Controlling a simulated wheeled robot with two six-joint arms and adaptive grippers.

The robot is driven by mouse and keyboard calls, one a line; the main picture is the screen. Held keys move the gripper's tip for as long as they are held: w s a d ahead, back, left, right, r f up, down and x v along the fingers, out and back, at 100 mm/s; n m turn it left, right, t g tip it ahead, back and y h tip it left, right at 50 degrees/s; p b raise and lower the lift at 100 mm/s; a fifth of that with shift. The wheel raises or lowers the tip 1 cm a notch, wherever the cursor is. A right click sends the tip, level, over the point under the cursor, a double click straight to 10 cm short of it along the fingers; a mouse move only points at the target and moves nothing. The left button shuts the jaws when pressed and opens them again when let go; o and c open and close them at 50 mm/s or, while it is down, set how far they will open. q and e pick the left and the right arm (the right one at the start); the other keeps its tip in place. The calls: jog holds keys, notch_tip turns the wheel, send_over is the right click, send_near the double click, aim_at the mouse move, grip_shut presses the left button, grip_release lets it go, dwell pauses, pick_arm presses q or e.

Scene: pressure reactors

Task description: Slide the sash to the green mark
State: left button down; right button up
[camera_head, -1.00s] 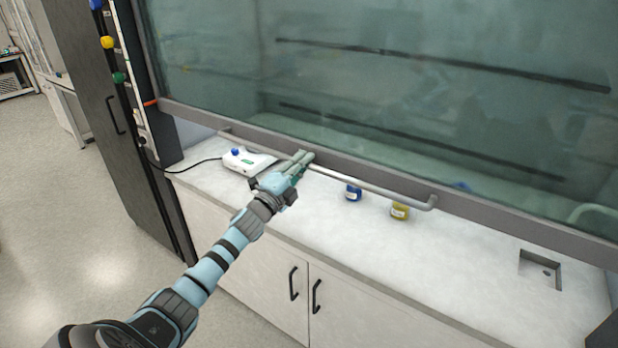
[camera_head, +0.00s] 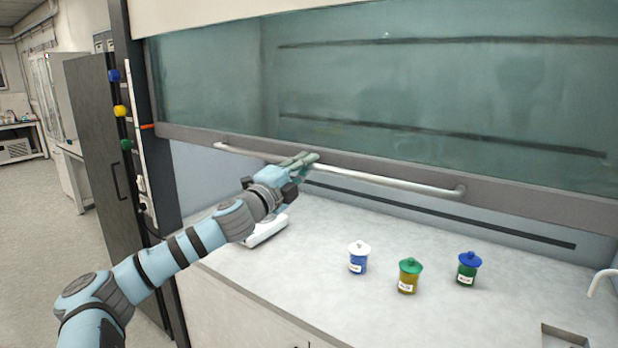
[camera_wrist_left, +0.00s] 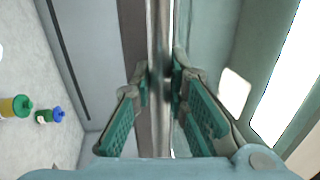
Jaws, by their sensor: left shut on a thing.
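The glass sash (camera_head: 400,95) of the fume hood has a grey bottom rail with a long metal handle bar (camera_head: 400,185). My left gripper (camera_head: 308,160) is shut on this bar, left of its middle. In the left wrist view the bar (camera_wrist_left: 160,60) runs between the two fingers (camera_wrist_left: 160,85). The sash's lower edge is raised well above the worktop. A green ball mark (camera_head: 126,144) is on the left post, below a yellow ball (camera_head: 120,111) and a blue ball (camera_head: 115,75). An orange pointer (camera_head: 148,126) at the sash's left end appears between green and yellow in height. My right gripper is out of view.
Three lidded jars, white-lidded (camera_head: 358,258), green-lidded (camera_head: 409,276) and blue-lidded (camera_head: 468,268), stand on the white worktop (camera_head: 320,285). A white device (camera_head: 265,232) is partly behind my arm. A sink (camera_head: 565,336) is at lower right.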

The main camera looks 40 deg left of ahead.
pick_arm(q)
jog(key=shift+f, duration=0.25)
jog(key=c, duration=1.6)
grip_release()
jog(key=shift+w+d, duration=0.1)
jog(key=shift+d, duration=0.05)
jog(key=shift+o, duration=0.2)
jog(key=shift+d, duration=0.1)
jog(key=shift+r, duration=0.15)
